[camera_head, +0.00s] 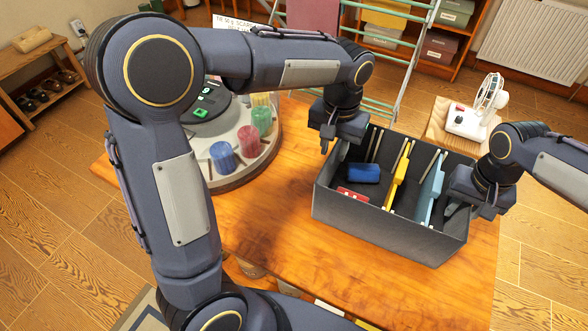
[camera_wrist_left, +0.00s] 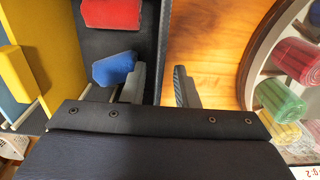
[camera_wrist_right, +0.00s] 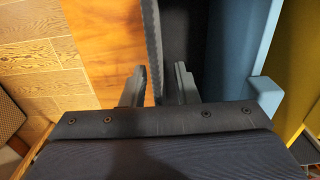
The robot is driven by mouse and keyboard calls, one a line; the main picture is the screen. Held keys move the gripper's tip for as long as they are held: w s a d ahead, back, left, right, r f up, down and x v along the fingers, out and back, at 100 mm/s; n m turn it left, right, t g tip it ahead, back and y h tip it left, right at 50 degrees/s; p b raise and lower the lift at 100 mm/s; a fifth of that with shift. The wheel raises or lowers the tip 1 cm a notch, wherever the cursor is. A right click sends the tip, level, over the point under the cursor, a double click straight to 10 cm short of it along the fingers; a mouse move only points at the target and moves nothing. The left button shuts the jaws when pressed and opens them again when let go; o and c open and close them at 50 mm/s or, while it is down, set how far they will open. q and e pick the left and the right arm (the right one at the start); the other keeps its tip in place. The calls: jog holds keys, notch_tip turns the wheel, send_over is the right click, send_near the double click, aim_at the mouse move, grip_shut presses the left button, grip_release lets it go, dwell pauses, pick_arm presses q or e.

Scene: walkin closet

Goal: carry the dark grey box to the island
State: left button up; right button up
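The dark grey box (camera_head: 385,225) is an open-topped bin standing upright on a wooden top (camera_head: 270,205). It holds a blue item (camera_head: 364,173), a red item (camera_head: 352,195) and yellow and light blue upright dividers or folders. My left gripper (camera_head: 332,143) is at the box's left end. In the left wrist view, its open fingers (camera_wrist_left: 160,88) straddle the box wall, one inside, one outside, with gaps. My right gripper (camera_head: 482,205) is at the right end. In the right wrist view, its open fingers (camera_wrist_right: 160,85) also straddle the wall, with no clear grip on it.
A round tray (camera_head: 265,155) with blue, red and green rolls stands left of the box. A white fan (camera_head: 488,105) on a small wooden stand is behind right. A pale green rack (camera_head: 400,85) stands behind. Bare wood lies in front of the tray.

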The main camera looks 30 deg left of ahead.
pick_arm(q)
notch_tip(320, 180, up, 6)
jog(key=shift+r, duration=0.25)
pick_arm(e)
jog(key=shift+r, duration=0.4)
notch_tip(320, 180, up, 11)
jog(key=shift+r, duration=0.15)
